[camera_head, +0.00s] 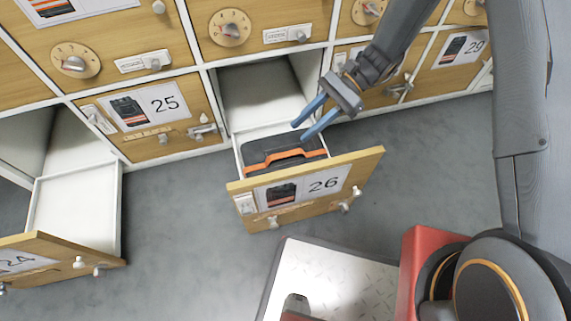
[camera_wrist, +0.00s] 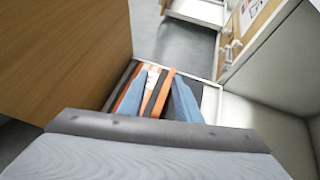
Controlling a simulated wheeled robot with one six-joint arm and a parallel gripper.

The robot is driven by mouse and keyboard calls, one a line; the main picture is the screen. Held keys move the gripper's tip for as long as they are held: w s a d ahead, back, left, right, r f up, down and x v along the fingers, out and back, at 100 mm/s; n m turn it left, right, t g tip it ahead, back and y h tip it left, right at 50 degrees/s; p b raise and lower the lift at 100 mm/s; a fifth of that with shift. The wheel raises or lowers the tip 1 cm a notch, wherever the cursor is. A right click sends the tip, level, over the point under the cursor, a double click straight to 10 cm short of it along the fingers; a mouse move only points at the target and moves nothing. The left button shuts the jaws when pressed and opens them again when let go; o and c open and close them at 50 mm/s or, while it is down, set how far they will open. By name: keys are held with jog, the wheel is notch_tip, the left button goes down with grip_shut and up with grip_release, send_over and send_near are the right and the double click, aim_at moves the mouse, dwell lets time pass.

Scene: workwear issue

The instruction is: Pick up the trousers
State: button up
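The folded trousers (camera_head: 262,151), dark grey-black with an orange band, lie inside the pulled-out drawer 26 (camera_head: 365,160). They also show in the wrist view (camera_wrist: 153,100), with orange stripes and a small white patch. My gripper (camera_head: 298,133) has two blue fingers pointing down at the drawer, just above the trousers at their back right. In the wrist view the fingers (camera_wrist: 159,80) stand apart with the trousers visible between them. Nothing is held. Whether the fingertips touch the cloth I cannot tell.
Drawer 24 (camera_head: 75,210) is also pulled out at the left and looks empty. Drawer 25 (camera_head: 150,105) and drawer 29 (camera_head: 462,48) are shut. The tall wooden drawer front stands close to my gripper. Grey floor (camera_head: 180,230) is clear between the open drawers.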

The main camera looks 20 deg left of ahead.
aim_at(286, 154)
jog(key=f+m+y, duration=0.1)
jog(key=f, duration=0.2)
jog(key=w+d+f+m+y, duration=0.1)
jog(key=f, duration=0.2)
jog(key=f+m+b, duration=0.1)
jog(key=f+m, duration=0.1)
jog(key=f, duration=0.2)
jog(key=shift+w+d+y, duration=0.15)
jog(key=shift+w+y, duration=0.1)
jog(key=shift+y, duration=0.15)
jog(key=shift+f, duration=0.3)
jog(key=b+x, duration=0.1)
jog(key=x, duration=0.1)
jog(key=shift+s+a+f, duration=0.1)
jog(key=shift+a+f, duration=0.05)
jog(key=shift+a, duration=0.05)
jog(key=shift+r+b+x, duration=0.2)
jog(key=shift+b+x, duration=0.55)
jog(key=shift+x, duration=0.55)
jog(key=shift+r+b+x, duration=0.25)
jog(key=shift+b+x, duration=0.45)
jog(key=shift+x, duration=0.6)
jog(key=shift+a, duration=0.2)
grip_shut()
